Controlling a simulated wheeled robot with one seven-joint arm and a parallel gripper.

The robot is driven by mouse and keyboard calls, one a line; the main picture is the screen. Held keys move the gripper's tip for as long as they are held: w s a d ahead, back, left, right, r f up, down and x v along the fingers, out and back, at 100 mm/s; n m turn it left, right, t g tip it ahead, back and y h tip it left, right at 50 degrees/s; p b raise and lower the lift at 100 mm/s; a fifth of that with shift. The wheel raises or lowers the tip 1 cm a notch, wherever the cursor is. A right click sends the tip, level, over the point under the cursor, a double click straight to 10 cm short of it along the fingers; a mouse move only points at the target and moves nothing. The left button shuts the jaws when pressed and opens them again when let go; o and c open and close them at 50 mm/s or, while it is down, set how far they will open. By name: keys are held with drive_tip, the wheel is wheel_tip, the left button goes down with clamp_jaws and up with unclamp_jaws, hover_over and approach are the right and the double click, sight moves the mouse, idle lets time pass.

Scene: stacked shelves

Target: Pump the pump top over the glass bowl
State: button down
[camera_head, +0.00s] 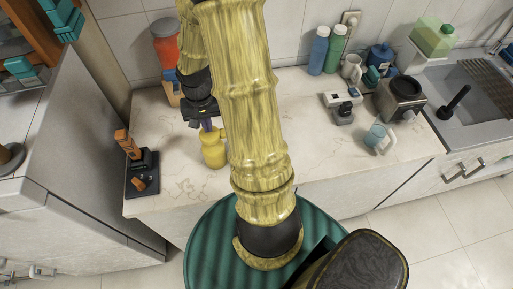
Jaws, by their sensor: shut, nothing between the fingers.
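A yellow bottle (213,152) stands upright on the pale counter, just left of my arm. My gripper (207,124) points down directly over its top, with the fingers shut and nothing held between them. The fingertips overlap the bottle's top in this view, so I cannot tell whether they touch it. The pump top is not clearly distinguishable there. I cannot make out a glass bowl; my arm covers part of the counter.
An orange-red jar (166,45) stands at the back left. A dark stand with orange handles (141,172) is at the counter's left end. The front counter beside the yellow bottle is clear.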

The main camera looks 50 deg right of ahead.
drive_tip(key=shift+f+b, duration=0.75)
drive_tip(key=shift+f, duration=0.3)
drive_tip(key=shift+f+b, duration=0.4)
drive_tip(key=shift+f, duration=0.05)
drive_tip(key=shift+r, duration=0.1)
drive_tip(key=shift+r+p, duration=1.65)
drive_tip(key=shift+r, duration=0.1)
drive_tip(key=shift+f, duration=0.2)
drive_tip(key=shift+f+b, duration=0.5)
drive_tip(key=shift+b, duration=0.05)
